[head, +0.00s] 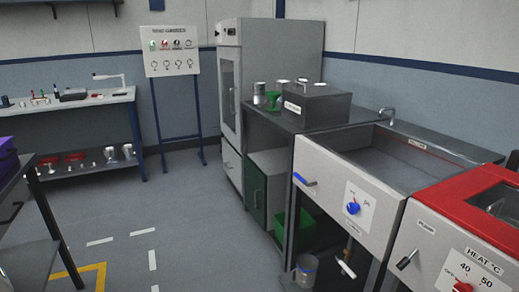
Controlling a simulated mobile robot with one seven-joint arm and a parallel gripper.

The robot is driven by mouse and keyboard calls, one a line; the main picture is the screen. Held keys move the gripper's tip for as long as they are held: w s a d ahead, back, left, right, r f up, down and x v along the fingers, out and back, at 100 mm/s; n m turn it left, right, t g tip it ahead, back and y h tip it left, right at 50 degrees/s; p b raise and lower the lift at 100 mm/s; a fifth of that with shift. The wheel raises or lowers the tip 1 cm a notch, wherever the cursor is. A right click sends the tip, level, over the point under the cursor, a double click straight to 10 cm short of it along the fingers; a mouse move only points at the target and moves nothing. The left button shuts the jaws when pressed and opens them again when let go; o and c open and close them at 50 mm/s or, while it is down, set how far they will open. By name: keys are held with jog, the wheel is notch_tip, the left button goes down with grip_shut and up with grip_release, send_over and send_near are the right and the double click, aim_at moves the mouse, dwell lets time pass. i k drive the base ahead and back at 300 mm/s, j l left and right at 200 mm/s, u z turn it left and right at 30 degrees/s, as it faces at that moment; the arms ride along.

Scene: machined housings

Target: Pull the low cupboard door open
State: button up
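The low cupboard (279,172) is a grey box under the dark counter, right of the tall grey cabinet. Its dark green door (252,189) faces left, towards the open floor, and looks closed. I see it at a steep angle, so a small gap would be hard to make out. A small pale upright detail, perhaps the handle (257,199), shows near the door's right edge. My gripper is not in view.
The floor (190,225) before the cupboard is clear. A sink unit (345,190) and a red-topped heater (465,215) stand at right. A green bin (293,231) and a bucket (306,270) sit low. A dark table (40,255) stands at left.

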aim_at(255, 180)
jog(key=i+j, duration=0.15)
jog(key=i, duration=0.4)
jog(key=i+j+z, duration=0.1)
jog(key=i, duration=0.45)
jog(key=i+j, duration=0.2)
jog(key=i, duration=0.3)
jog(key=i+j+z, duration=0.1)
jog(key=i, duration=0.45)
jog(key=i+j, duration=0.35)
jog(key=i, duration=0.2)
jog(key=i+j+z, duration=0.1)
jog(key=i, duration=0.4)
jog(key=j, duration=0.1)
